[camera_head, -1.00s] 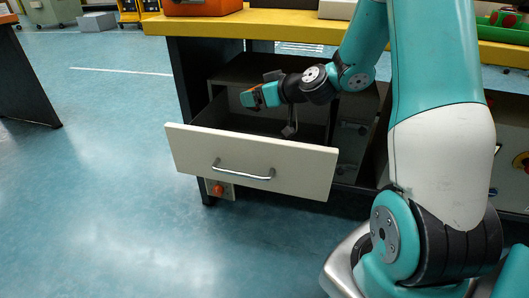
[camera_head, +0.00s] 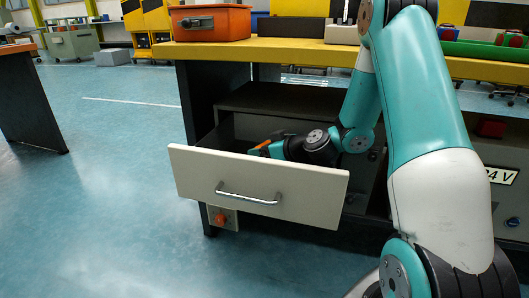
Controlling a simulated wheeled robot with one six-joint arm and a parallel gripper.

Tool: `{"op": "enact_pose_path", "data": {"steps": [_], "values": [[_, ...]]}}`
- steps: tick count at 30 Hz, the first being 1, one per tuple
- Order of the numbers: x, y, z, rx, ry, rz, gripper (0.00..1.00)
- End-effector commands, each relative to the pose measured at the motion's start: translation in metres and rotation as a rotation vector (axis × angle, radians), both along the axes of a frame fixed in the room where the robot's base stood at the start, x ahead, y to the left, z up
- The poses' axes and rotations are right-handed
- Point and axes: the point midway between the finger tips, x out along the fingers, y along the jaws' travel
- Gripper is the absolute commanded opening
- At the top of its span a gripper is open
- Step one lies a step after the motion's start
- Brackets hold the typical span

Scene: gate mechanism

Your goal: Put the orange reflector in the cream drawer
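The cream drawer (camera_head: 292,193) is pulled open under the yellow-topped bench, with its metal handle facing me. My arm reaches over from the right, and its wrist end is down behind the drawer front, inside or just above the drawer. My gripper (camera_head: 268,149) shows only in part there; the drawer front hides its fingertips. A small orange patch shows at its upper left. I cannot tell whether this is the orange reflector or part of my gripper. No other piece is clearly recognisable as the reflector, and the drawer floor is hidden.
An orange box (camera_head: 211,24) stands on the yellow bench top (camera_head: 290,51) above the drawer. A dark shelf (camera_head: 275,103) lies behind and above the drawer. A panel with an orange-red button (camera_head: 221,218) is below it.

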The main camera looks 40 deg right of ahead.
Motion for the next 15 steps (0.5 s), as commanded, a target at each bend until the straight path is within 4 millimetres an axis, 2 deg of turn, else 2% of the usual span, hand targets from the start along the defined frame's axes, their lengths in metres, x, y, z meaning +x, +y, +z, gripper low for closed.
{"op": "enact_pose_path", "data": {"steps": [15], "values": [[0.0000,0.0001,-0.0113,-0.001,0.000,0.000,0.45]]}}
